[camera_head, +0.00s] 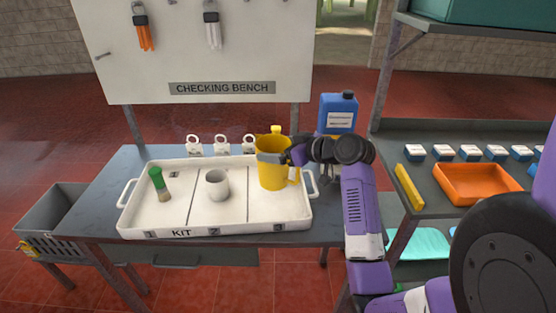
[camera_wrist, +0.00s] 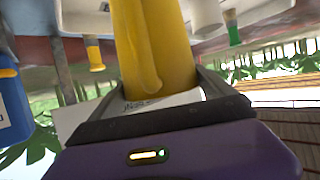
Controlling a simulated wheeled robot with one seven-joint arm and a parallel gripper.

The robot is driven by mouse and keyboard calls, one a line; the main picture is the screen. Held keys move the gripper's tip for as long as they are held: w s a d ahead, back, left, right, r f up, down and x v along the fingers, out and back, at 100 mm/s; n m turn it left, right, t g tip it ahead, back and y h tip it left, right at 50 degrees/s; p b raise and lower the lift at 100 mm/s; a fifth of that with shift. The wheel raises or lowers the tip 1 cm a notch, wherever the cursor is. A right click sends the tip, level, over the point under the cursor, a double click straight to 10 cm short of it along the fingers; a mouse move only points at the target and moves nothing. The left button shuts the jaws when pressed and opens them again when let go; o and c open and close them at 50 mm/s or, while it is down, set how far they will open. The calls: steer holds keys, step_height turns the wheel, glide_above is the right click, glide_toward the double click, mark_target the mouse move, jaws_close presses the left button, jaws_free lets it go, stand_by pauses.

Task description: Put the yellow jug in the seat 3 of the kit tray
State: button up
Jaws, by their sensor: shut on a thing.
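The yellow jug (camera_head: 273,176) is upright at seat 3, the right compartment of the white kit tray (camera_head: 180,231). My gripper (camera_head: 273,157) is shut on the upper part of the jug, reaching in from the right. In the wrist view the jug (camera_wrist: 152,45) fills the space between the fingers. I cannot tell whether the jug's base touches the tray floor.
A blue canister (camera_head: 338,113) stands behind my wrist on the bench. An orange tray (camera_head: 477,183) and a yellow bar (camera_head: 409,187) are on the right shelf. A grey basket (camera_head: 62,222) is at the left.

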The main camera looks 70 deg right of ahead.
steer(key=shift+f, duration=2.2)
steer(key=shift+f, duration=0.15)
steer(key=o, duration=1.6)
steer(key=shift+o, duration=0.2)
steer(key=shift+r, duration=0.2)
steer(key=shift+s+r, duration=0.1)
steer(key=shift+s, duration=0.05)
steer(key=b+v, duration=0.1)
steer(key=v, duration=1)
steer(key=shift+s+a, duration=0.2)
steer(key=shift+s, duration=0.1)
steer(key=shift+r, duration=0.15)
